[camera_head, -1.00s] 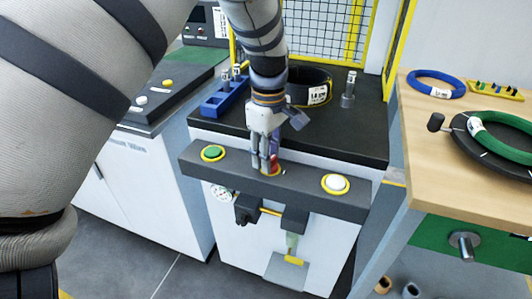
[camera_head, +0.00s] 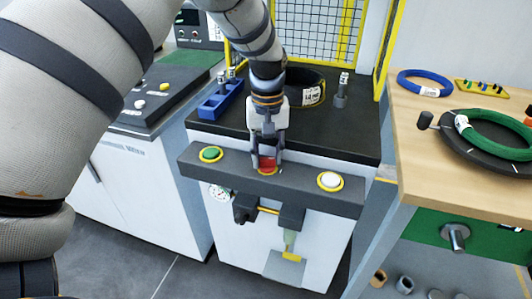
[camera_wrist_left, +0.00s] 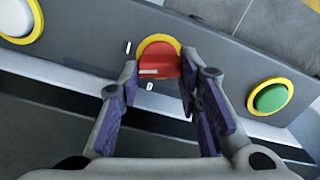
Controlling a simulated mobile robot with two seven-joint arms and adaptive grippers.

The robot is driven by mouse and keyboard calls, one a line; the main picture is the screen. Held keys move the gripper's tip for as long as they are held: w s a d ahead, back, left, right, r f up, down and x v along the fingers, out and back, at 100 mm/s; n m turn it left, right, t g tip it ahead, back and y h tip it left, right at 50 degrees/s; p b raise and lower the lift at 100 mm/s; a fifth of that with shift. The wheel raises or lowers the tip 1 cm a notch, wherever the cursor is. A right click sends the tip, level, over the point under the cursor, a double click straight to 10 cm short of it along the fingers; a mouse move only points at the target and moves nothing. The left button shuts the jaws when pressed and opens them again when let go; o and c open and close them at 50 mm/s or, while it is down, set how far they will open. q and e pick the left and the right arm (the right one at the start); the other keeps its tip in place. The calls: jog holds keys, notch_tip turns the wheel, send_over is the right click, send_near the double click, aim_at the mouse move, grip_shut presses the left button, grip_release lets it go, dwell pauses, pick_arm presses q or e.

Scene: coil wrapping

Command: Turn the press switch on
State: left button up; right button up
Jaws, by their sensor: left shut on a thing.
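The press switch is a red rotary knob (camera_head: 267,164) on a yellow ring, in the middle of the dark front bar of the press. It also shows in the left wrist view (camera_wrist_left: 159,62), with a white line on it and small I and 0 marks on the panel beside it. My left gripper (camera_head: 266,160) points down at the bar from above. Its fingertips (camera_wrist_left: 160,76) are on either side of the knob, and it is shut on it. My right gripper is in neither view.
A green button (camera_head: 211,153) and a white button (camera_head: 330,181) sit at the bar's ends. A blue holder (camera_head: 220,103) and a dark coil (camera_head: 305,88) stand on the press top. A wooden table (camera_head: 425,150) with coils is at right, a dark console (camera_head: 150,104) at left.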

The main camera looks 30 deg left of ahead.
pick_arm(q)
jog(key=shift+d+m, duration=0.1)
jog(key=shift+m, duration=1.8)
jog(key=shift+f, duration=0.1)
jog(key=o, duration=0.9)
jog(key=shift+c, duration=0.2)
notch_tip(320, 180, up, 12)
